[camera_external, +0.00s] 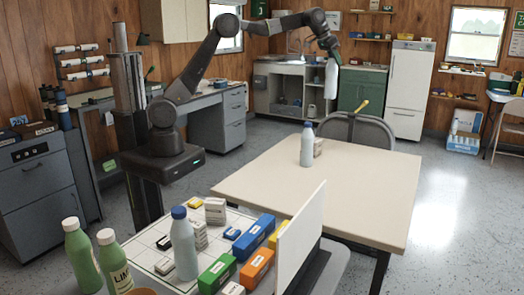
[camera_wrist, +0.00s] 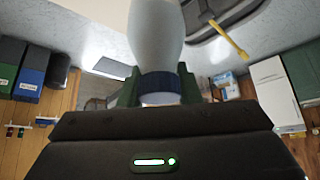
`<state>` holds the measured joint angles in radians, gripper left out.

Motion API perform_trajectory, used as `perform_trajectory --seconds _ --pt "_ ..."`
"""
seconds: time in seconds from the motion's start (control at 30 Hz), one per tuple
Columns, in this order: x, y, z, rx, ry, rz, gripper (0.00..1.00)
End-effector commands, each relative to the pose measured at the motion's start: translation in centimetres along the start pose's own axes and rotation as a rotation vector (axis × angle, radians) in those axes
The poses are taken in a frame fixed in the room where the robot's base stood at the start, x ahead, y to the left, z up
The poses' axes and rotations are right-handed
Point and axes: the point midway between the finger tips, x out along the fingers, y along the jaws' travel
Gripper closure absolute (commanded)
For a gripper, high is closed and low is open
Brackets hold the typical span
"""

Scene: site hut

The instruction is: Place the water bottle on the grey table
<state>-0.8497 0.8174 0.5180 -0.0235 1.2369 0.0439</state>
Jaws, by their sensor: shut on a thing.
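My gripper (camera_external: 331,58) is shut on a pale blue-grey bottle (camera_external: 331,82), high in the air beyond the far edge of the big table. The bottle hangs below the fingers, roughly upright. In the wrist view the fingers (camera_wrist: 158,92) close on its dark blue cap end, and the pale body (camera_wrist: 156,35) extends away from them. A similar blue-capped bottle (camera_external: 307,148) stands on the big pale, cream-looking table (camera_external: 345,195). Another blue-capped bottle (camera_external: 184,248) stands in front. A desk with grey drawers (camera_external: 217,125) is at the back left; I cannot tell which is the grey table.
A white upright panel (camera_external: 300,240) and several coloured boxes are in front. Two green bottles (camera_external: 82,258) stand front left.

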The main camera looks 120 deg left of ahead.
Motion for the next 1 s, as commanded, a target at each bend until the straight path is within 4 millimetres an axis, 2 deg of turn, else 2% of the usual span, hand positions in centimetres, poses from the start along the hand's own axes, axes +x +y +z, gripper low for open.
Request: perform_trajectory --seconds 0.03,0.27,0.57,0.77,1.0 --pt "-0.2 1.4 -0.1 0.016 0.003 0.01 1.0" --pt "-0.4 7.8 0.1 0.087 0.004 0.056 1.0" --pt "-1.3 17.9 1.4 0.201 0.003 0.129 1.0" --pt "-2.7 26.4 3.5 0.299 0.003 0.191 1.0" --pt "-5.5 38.0 7.8 0.437 0.004 0.279 1.0"
